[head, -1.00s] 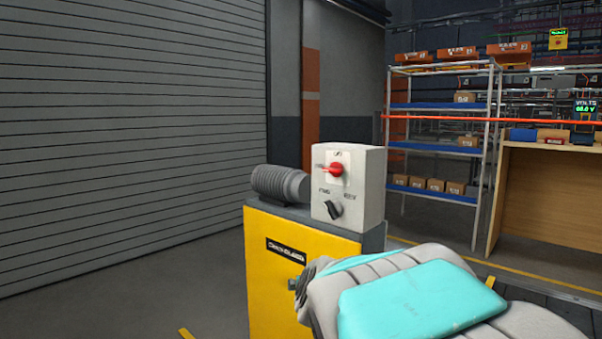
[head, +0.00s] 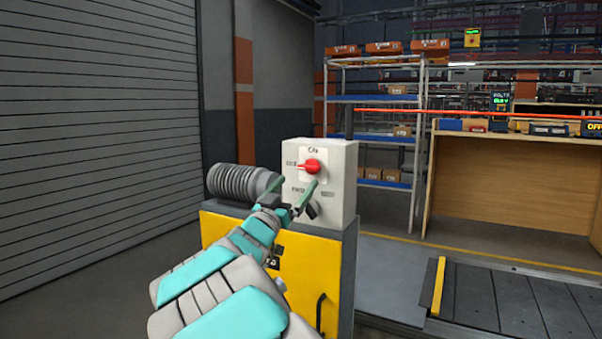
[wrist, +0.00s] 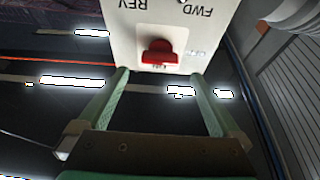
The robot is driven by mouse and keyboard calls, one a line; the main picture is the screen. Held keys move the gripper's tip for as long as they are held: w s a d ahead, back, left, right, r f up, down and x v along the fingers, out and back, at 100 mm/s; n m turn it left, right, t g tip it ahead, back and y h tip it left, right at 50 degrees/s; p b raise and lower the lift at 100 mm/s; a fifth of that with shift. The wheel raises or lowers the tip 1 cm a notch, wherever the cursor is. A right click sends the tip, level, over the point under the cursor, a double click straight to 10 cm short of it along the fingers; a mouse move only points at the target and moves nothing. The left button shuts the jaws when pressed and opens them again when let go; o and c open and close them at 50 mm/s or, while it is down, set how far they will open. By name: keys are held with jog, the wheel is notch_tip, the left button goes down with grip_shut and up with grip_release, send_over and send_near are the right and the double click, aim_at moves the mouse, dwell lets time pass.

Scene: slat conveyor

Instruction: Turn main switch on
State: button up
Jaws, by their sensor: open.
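The main switch is a red rotary knob (head: 313,167) on the front of a white control box (head: 345,185). Its pointer lies to the left, toward a small label, with ON printed above the knob. My gripper (head: 299,182) is open, in front of the box and just below the red knob in the head view. In the wrist view, which is upside down, the red knob (wrist: 159,53) shows just beyond and between the two fingertips (wrist: 160,74). The fingers look apart from the knob. A black FWD/REV selector (head: 311,210) sits lower on the box, partly hidden by my gripper.
The box stands on a yellow cabinet (head: 337,262) beside a grey ribbed motor (head: 238,182). The slat conveyor (head: 510,300) runs at the lower right. A shelf rack (head: 372,99) and a wooden bench (head: 510,188) stand behind. Open floor lies left.

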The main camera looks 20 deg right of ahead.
aim_at(307, 170)
jog(key=shift+p+x, duration=0.3)
jog(key=shift+x, duration=2.6)
jog(key=shift+c, duration=0.2)
jog(key=c, duration=1.2)
